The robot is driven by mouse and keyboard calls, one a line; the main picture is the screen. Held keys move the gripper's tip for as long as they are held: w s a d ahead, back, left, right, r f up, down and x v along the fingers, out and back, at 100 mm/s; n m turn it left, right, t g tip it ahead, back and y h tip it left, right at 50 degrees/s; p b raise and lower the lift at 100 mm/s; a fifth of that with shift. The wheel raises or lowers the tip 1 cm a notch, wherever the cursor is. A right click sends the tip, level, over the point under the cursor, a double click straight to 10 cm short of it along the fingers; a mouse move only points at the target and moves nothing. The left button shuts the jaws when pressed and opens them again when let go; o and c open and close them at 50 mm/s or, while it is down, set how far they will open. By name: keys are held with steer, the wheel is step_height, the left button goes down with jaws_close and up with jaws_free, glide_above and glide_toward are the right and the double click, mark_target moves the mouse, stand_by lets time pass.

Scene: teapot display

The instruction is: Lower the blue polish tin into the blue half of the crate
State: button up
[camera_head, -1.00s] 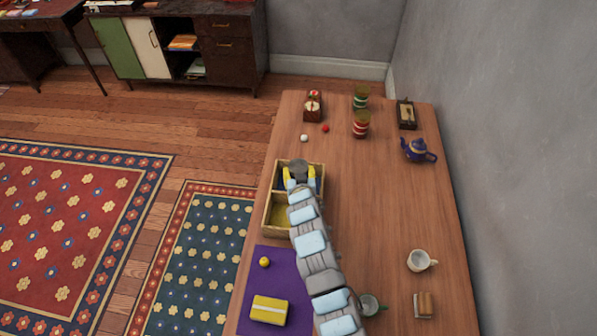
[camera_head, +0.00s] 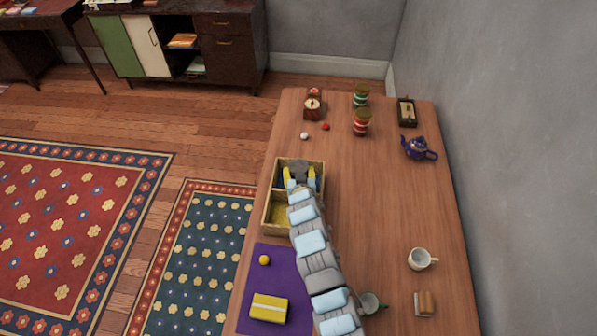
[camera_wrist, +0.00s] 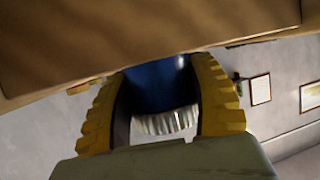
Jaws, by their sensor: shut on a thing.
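The wooden crate (camera_head: 274,232) stands on the table with two compartments. The near compartment has a yellow floor (camera_head: 281,212). My gripper (camera_head: 300,174) is over or inside the far compartment, whose floor is mostly hidden by it. In the wrist view my gripper's yellow fingers (camera_wrist: 160,108) are shut on the blue tin (camera_wrist: 158,84), one finger on each side. The tin has a silvery ridged end (camera_wrist: 165,122). The tin cannot be made out in the head view. I cannot tell whether it touches the crate floor.
The table's middle right is clear.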

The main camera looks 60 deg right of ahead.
steer(key=shift+f, duration=0.4)
stand_by(0.4)
steer(key=o, duration=1.3)
step_height(320, 180, up, 10)
steer(key=shift+f, duration=0.15)
